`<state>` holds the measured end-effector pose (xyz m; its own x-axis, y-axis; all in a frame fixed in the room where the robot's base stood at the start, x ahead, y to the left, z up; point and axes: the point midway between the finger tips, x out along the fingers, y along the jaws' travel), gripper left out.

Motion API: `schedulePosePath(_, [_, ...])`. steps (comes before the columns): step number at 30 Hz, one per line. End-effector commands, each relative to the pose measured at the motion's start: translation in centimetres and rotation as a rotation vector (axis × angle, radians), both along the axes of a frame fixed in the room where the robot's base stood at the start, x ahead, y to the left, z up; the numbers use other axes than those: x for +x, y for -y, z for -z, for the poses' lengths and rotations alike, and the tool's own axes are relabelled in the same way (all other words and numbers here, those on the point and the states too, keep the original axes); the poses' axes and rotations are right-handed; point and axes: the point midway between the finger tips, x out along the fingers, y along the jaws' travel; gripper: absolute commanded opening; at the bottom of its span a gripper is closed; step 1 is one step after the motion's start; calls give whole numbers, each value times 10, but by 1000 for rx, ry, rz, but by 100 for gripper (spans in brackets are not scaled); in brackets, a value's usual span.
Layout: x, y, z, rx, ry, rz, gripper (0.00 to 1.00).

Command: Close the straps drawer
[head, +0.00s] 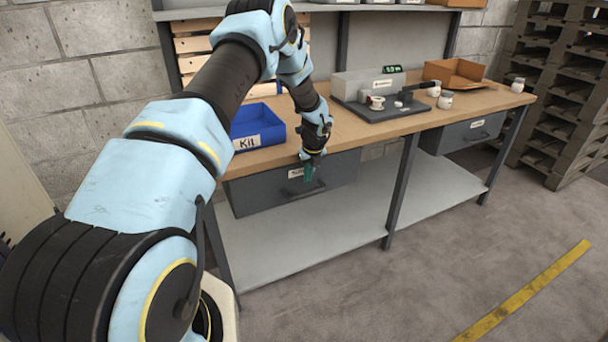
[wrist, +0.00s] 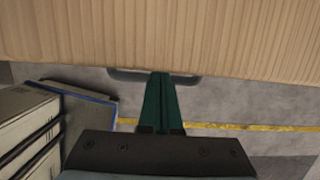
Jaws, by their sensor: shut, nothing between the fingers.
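A grey drawer (head: 258,199) hangs under the left part of the bench in the head view. Its front looks close to flush under the bench edge; I cannot tell whether a small gap is left. Its label is partly hidden and unreadable. Its dark bar handle (head: 293,190) also shows in the wrist view (wrist: 186,79), just past the bench edge. My gripper (head: 309,176) points down at the drawer front. Its green fingers (wrist: 162,76) are together and empty. They overlap the handle's middle in the wrist view; I cannot tell whether they touch it.
A second grey drawer (head: 462,136) sits under the bench's right part and looks shut. A blue kit bin (head: 262,128) stands on the bench top (head: 350,134) beside my arm. A lower shelf (head: 300,245) lies beneath. Floor in front is clear.

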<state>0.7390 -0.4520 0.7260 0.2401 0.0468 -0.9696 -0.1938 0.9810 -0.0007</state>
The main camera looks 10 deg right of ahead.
Motion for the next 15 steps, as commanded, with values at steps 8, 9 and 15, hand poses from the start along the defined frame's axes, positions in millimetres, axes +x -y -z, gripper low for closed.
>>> schedulePosePath(8, [-22, 12, -43, -3, -1, -1, 0])
schedulePosePath(9, [-25, 12, -51, -1, -2, -1, 0])
schedulePosePath(15, [-33, 13, -82, 0, -3, -1, 0])
